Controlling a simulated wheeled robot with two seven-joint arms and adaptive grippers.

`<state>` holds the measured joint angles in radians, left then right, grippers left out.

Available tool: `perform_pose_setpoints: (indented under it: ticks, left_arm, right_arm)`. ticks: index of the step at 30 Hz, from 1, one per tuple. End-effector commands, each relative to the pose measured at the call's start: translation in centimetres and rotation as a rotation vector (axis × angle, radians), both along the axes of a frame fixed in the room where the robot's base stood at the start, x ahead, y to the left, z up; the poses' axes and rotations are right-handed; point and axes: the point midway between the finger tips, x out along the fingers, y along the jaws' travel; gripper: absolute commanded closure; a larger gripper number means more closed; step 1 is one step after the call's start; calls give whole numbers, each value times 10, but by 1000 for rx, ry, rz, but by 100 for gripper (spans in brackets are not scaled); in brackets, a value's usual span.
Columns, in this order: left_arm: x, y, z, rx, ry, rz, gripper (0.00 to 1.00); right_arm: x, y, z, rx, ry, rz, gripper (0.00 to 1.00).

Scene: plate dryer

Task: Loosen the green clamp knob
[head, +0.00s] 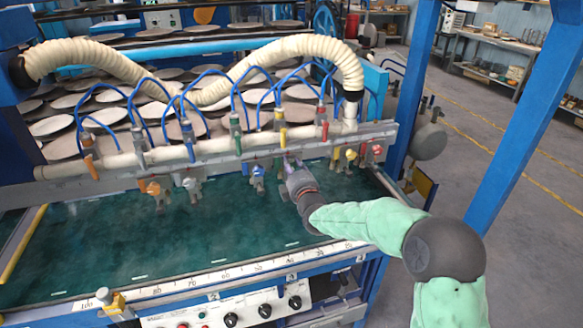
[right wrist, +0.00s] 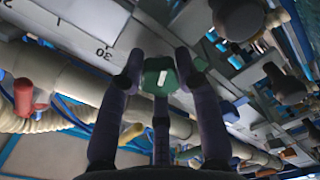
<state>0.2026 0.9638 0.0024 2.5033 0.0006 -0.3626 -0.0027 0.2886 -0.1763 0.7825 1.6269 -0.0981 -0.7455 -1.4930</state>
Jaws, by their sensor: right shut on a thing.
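The green clamp knob (right wrist: 158,76), faceted with a white mark on its face, sits between the fingers of my right gripper (right wrist: 160,85) in the right wrist view. The fingers are shut around it. In the head view my right gripper (head: 288,168) is at the front of the grey clamp rail, right of the blue knob (head: 258,172). It hides the held knob there. My left gripper is not in view.
Along the rail (head: 210,150) are an orange knob (head: 153,188), a white knob (head: 191,184), a yellow knob (head: 350,154) and a red knob (head: 378,149). Valve handles and blue hoses are close above. The green bed (head: 110,245) in front is mostly clear.

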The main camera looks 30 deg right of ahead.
Motion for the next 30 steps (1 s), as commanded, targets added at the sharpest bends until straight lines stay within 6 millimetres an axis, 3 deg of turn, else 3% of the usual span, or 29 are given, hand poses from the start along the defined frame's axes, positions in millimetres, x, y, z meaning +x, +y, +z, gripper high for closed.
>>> perform_pose_setpoints:
  ticks: [23,24,25,26,30]
  left_arm:
    - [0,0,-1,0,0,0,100]
    - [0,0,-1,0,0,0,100]
    - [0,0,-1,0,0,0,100]
    - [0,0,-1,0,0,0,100]
    - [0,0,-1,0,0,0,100]
  right_arm:
    - [0,1,-5,-90,31,2,99]
    - [0,1,-5,-89,31,2,55]
    - [0,1,-4,-90,30,2,47]
    - [0,1,-4,-90,29,1,42]
    - [0,0,-2,-90,27,1,42]
